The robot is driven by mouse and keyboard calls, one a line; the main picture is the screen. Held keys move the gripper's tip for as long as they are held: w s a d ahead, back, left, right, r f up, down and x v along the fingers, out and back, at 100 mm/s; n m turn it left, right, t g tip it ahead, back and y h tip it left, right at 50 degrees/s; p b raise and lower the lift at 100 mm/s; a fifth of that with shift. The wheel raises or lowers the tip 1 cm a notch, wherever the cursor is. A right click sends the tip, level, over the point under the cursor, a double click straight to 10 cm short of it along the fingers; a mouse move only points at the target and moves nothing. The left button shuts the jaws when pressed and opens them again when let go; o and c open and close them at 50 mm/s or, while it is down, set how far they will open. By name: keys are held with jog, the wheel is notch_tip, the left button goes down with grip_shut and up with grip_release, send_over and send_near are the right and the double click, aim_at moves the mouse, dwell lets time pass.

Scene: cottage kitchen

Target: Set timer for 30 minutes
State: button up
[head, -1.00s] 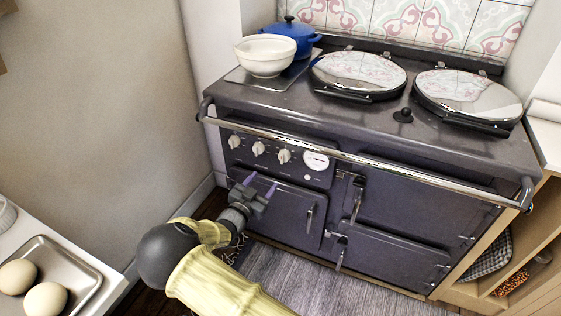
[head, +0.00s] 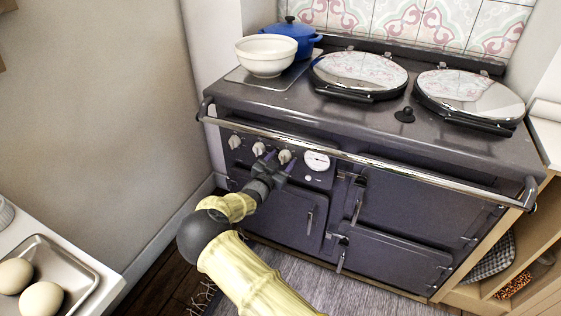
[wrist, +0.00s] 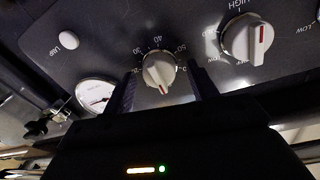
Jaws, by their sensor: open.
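The stove's timer knob (head: 285,156) is the white dial beside the round gauge. In the wrist view the timer knob (wrist: 158,72) has minute numbers around it, with 40 and 50 readable. Its red mark points toward the bottom of that picture, away from these numbers. My gripper (head: 278,157) is at the control panel, its two dark fingers spread. In the wrist view my gripper (wrist: 162,88) has one finger on each side of the timer knob, with gaps visible. Whether the fingertips reach the panel is unclear.
Another knob (wrist: 247,40) marked HIGH and LOW sits right of the timer in the wrist view; the gauge (wrist: 95,95) is left. A chrome rail (head: 360,162) runs across the stove front above the panel. A white bowl (head: 266,55) and blue pot (head: 294,35) stand on top.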

jog(key=shift+c, duration=0.2)
jog(key=c, duration=0.9)
jog(key=shift+s, duration=0.1)
jog(key=shift+c, duration=0.2)
